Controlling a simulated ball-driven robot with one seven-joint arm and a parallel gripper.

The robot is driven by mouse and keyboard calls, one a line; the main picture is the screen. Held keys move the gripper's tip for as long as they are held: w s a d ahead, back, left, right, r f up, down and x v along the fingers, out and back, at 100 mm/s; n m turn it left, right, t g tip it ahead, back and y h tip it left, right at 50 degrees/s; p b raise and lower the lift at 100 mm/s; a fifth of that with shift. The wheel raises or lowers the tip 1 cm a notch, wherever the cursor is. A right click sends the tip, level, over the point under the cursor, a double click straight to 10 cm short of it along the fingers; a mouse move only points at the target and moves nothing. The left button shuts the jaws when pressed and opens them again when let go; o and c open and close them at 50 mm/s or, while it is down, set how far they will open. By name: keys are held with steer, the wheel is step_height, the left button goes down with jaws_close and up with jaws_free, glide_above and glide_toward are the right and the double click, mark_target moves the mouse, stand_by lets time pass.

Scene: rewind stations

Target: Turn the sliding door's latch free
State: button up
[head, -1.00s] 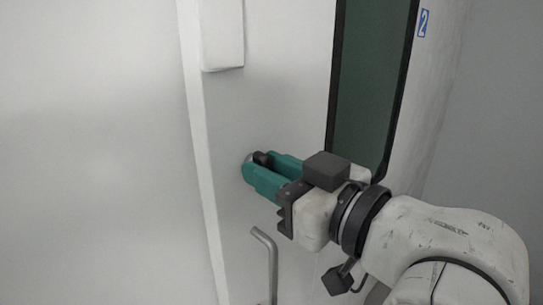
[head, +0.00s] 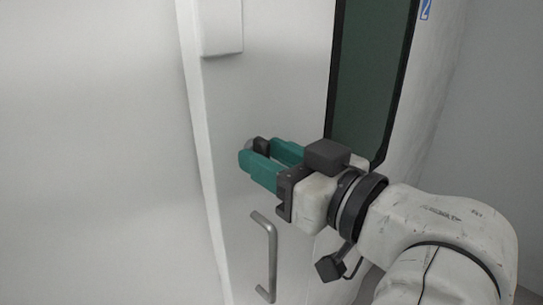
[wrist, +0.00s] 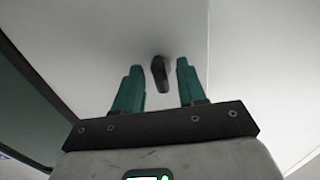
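The latch (head: 262,146) is a small black lever on a pale round base, on the white door (head: 285,80). My gripper (head: 260,153) has two teal fingers, one on each side of the latch. The wrist view shows the black latch lever (wrist: 160,75) between the open fingers of my gripper (wrist: 160,64), a little tilted. The latch's base is partly hidden behind the fingers in the head view.
A grey bar handle (head: 271,258) stands upright on the door below my gripper. A white box (head: 221,28) is above it on the left. A dark window (head: 370,80) with a black frame is on the right. A plain white panel (head: 95,150) fills the left.

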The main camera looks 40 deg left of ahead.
steer(key=d+b, duration=0.2)
steer(key=d, duration=0.8)
steer(key=shift+s+d, duration=0.4)
steer(key=shift+s, duration=0.05)
